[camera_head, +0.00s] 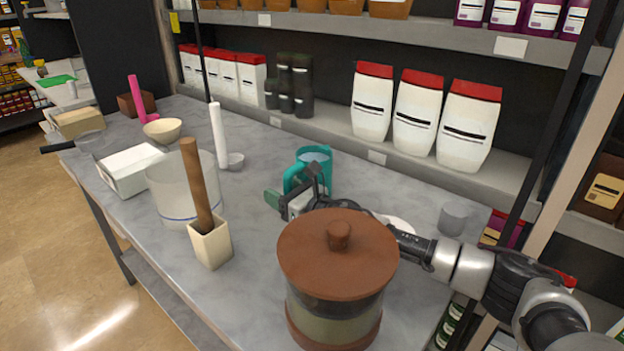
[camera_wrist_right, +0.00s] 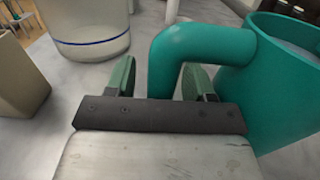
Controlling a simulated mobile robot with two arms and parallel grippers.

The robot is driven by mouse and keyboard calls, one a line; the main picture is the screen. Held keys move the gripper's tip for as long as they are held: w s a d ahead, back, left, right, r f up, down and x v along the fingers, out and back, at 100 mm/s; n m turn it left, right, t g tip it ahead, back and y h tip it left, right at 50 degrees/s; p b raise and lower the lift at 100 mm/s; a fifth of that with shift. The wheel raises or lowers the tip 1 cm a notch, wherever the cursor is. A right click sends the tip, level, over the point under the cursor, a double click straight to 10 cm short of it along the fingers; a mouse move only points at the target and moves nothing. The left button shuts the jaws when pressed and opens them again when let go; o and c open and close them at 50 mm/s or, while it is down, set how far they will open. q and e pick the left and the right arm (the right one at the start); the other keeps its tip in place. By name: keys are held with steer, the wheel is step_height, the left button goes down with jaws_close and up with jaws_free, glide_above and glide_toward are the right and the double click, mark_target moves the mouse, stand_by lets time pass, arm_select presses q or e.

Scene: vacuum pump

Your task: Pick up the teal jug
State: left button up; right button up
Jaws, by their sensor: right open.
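The teal jug (camera_head: 316,161) stands upright on the grey table, behind the brown-lidded jar in the head view. Its body (camera_wrist_right: 270,85) fills the right of the right wrist view, and its handle (camera_wrist_right: 195,45) points left. My right gripper (camera_head: 285,197) is at the jug's handle side. In the wrist view the right gripper (camera_wrist_right: 158,82) is open, with its green finger pads on either side of the lower handle. Whether the pads touch the handle, I cannot tell. My left gripper is not in view.
The large jar with a brown lid (camera_head: 338,255) stands close in front of my right gripper. A clear bucket (camera_head: 168,185), a cream holder (camera_head: 211,245) with a brown stick and a white box (camera_head: 128,170) stand left. White bags (camera_head: 415,115) line the shelf behind.

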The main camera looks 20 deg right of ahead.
jaws_close()
step_height(320, 180, up, 10)
steer(key=p, duration=0.3)
steer(key=shift+r, duration=0.15)
stand_by(0.4)
